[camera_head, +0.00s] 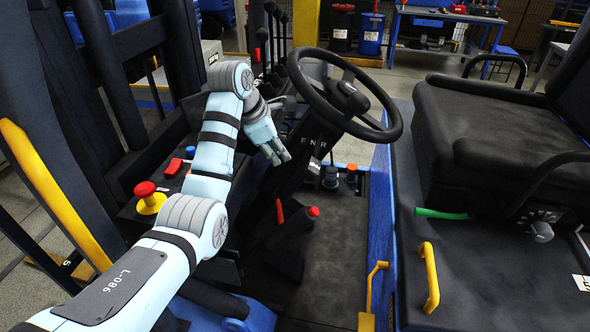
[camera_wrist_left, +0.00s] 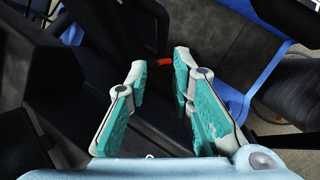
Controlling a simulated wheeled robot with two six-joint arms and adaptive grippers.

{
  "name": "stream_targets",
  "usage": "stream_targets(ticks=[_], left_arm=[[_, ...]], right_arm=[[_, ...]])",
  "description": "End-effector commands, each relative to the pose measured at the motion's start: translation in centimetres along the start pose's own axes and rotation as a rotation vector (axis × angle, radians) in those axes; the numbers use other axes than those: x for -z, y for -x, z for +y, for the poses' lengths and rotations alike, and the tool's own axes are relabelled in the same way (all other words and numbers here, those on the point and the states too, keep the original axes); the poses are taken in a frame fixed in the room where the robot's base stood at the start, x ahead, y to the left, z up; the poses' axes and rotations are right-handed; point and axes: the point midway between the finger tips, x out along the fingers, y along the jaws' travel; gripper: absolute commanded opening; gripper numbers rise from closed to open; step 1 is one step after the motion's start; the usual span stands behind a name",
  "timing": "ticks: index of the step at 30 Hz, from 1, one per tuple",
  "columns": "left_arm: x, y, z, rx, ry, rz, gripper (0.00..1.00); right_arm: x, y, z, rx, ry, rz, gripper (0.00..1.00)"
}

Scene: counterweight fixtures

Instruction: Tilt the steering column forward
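The black steering wheel (camera_head: 393,120) tops a dark steering column (camera_head: 312,158) marked F N R, which leans back toward the seat. A lever with an orange-red tip (camera_head: 280,212) stands low beside the column's foot, and a red knob (camera_head: 313,211) is just right of it. My left gripper (camera_head: 277,153) is left of the column, below the wheel, pointing down. In the left wrist view its two teal-padded fingers (camera_wrist_left: 160,68) are apart with nothing held. A red tip (camera_wrist_left: 165,61) shows beyond the gap; I cannot tell which lever it is. My right gripper is out of view.
A yellow-based red button (camera_head: 150,198) sits on the left console. Several black levers (camera_head: 268,40) stand behind the column. The seat (camera_head: 490,130) is at right, with yellow handles (camera_head: 430,278) before it. The floor (camera_head: 335,255) is clear.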

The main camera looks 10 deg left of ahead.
Motion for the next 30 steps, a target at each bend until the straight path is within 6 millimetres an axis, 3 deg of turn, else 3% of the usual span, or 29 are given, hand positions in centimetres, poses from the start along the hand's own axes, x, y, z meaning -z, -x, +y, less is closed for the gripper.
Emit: stream_targets(ticks=[9,15,21,30], left_arm=[[0.1,-7.8,-0.2,0.004,0.001,0.003,0.21],[0.0,-11.6,-0.1,0.001,-0.001,0.001,0.21],[0.0,-12.9,-0.1,0.001,-0.002,0.001,0.21],[-0.1,-13.0,-0.1,0.000,-0.002,0.001,0.21]], right_arm=[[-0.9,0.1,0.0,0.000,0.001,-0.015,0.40],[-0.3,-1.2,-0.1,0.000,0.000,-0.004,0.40],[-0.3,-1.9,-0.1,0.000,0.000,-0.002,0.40],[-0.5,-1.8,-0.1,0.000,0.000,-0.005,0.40]])
